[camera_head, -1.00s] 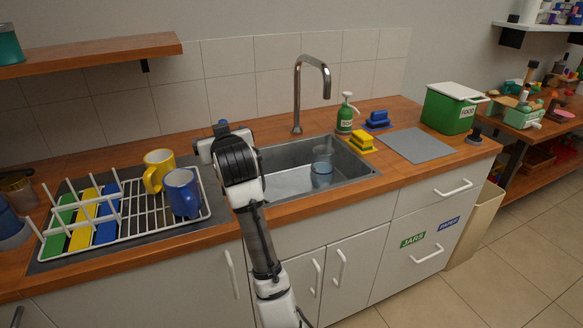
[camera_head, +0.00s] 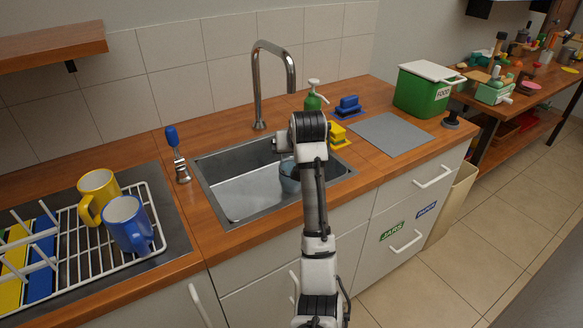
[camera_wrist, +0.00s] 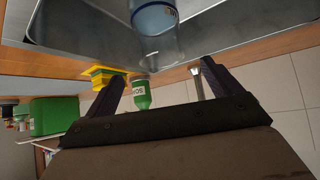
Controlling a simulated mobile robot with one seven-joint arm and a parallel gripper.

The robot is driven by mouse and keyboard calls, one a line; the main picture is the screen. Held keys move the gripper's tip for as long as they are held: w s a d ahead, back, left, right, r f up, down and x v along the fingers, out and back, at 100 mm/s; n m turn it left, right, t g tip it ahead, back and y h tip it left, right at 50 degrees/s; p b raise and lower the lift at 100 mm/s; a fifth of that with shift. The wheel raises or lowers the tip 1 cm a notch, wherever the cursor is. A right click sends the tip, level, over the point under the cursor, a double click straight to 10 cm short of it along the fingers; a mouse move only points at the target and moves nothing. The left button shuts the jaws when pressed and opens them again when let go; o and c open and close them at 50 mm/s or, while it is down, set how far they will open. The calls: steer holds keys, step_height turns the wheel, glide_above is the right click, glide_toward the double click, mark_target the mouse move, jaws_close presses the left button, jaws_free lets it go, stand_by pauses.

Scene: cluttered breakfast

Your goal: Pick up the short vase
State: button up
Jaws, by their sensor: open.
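A bluish, see-through vessel (camera_head: 289,178) stands in the right part of the sink and is the only vase-like thing I see. My arm covers part of it in the head view. In the wrist view its rounded body (camera_wrist: 155,17) shows at the top edge, cut off by the frame, with a small label on it. My gripper (camera_wrist: 165,82) is open, with nothing between its two dark fingers. The vessel lies beyond the fingertips in that view, apart from them. In the head view the fingers are mostly hidden by my wrist, which is over the sink.
The metal sink (camera_head: 222,204) has a tall faucet (camera_head: 257,90) behind it. A green soap bottle (camera_head: 313,101), yellow sponge (camera_head: 337,134) and blue sponge (camera_head: 348,105) stand at its right. A blue-handled brush (camera_head: 174,143) and mugs on a rack are left. A grey mat (camera_head: 392,136) lies bare.

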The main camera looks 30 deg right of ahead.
steer(key=p+x, duration=0.2)
steer(key=x, duration=0.7)
steer(key=shift+w, duration=0.2)
steer(key=shift+c, duration=0.3)
steer(key=c, duration=1.9)
steer(key=shift+r, duration=0.15)
jaws_close()
